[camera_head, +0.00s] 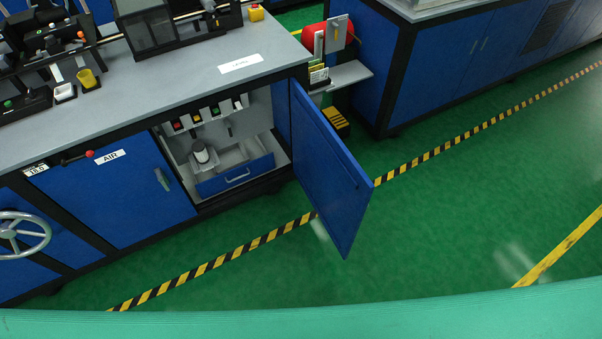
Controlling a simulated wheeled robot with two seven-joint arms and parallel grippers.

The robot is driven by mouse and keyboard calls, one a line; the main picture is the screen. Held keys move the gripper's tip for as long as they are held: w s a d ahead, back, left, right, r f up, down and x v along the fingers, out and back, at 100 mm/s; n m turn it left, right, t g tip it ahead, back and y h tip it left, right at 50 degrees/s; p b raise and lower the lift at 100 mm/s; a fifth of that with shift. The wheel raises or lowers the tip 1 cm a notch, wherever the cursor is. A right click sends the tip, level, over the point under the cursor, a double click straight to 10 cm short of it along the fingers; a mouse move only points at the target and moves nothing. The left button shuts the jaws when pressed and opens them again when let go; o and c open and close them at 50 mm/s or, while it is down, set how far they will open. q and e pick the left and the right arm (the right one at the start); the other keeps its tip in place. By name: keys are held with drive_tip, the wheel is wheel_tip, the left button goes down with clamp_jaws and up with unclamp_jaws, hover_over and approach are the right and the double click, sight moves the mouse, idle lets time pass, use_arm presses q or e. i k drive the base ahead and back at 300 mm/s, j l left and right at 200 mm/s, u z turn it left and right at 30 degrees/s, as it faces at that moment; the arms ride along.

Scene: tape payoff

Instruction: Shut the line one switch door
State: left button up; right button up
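A blue switch door (328,170) stands wide open, swung outward from the right side of an open cabinet bay and reaching over the floor. The open bay shows a row of coloured switches (196,122), a grey-white cylinder (203,155) on a light tray, and a blue drawer front (236,177) with a handle. A label (240,63) lies on the counter above the bay, its text too small to read surely. Neither of my grippers is in view.
The grey counter (190,75) carries machines and a yellow cup (88,79). A shut blue door marked AIR (130,185) and a handwheel (22,235) are at left. Black-yellow tape (235,252) crosses the green floor (430,220), which is clear at right.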

sight(339, 189)
drive_tip(key=l+u, duration=0.15)
drive_tip(key=u, duration=0.3)
drive_tip(key=i+l+u, duration=0.1)
drive_tip(key=u, duration=0.35)
drive_tip(key=l+u, duration=0.3)
drive_tip(key=u, duration=0.15)
drive_tip(key=k+l, duration=0.1)
drive_tip(key=l, duration=2.3)
drive_tip(key=k, duration=0.05)
